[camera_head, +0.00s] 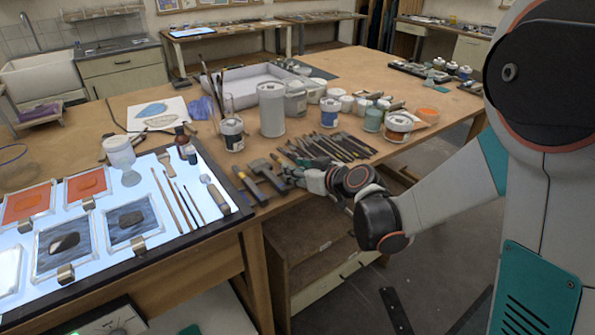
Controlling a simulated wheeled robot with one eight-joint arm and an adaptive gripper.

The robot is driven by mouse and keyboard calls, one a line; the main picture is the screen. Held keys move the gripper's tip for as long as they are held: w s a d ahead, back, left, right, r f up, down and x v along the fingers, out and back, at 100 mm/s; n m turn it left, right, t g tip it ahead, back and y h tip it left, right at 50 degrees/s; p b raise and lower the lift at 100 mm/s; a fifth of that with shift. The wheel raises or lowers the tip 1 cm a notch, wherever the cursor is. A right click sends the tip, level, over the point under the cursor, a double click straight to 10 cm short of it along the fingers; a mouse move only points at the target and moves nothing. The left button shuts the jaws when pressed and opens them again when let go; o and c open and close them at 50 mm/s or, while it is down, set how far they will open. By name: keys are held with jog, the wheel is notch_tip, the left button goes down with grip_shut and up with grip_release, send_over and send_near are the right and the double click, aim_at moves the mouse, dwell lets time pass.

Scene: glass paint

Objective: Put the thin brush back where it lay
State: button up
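My gripper (290,174) is at the front edge of the wooden table, low beside the dark-handled tools. It is small and partly mixed with the dark tools in this view, so I cannot tell whether its fingers are open or hold anything. Thin brushes (193,203) lie side by side on the lit panel (150,187), left of my gripper and apart from it. A row of slim dark tools or brushes (325,148) lies on the table just behind my gripper. I cannot tell which one is the task's thin brush.
Wide-headed tools (250,188) lie between the panel and my gripper. Jars and pots, including a tall grey canister (271,110) and an orange-banded pot (398,127), stand behind. Framed glass pieces (131,222) cover the panel's left part.

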dwell(0.3)
jog(key=s+d+r+m+g+h, duration=0.1)
jog(key=s+d+r+m+h, duration=0.1)
jog(key=s+d, duration=0.4)
jog(key=s+d+r+m+g+h, duration=0.1)
jog(key=s+d, duration=0.5)
jog(key=s, duration=0.8)
jog(key=s+d+r+m+g+h, duration=0.1)
jog(key=s+d+r+m+h, duration=0.1)
jog(key=s+d+m+h, duration=0.2)
jog(key=s+d+h, duration=0.1)
jog(key=s+d, duration=0.2)
jog(key=s, duration=0.4)
jog(key=shift+r+m+g, duration=0.3)
jog(key=shift+r, duration=0.1)
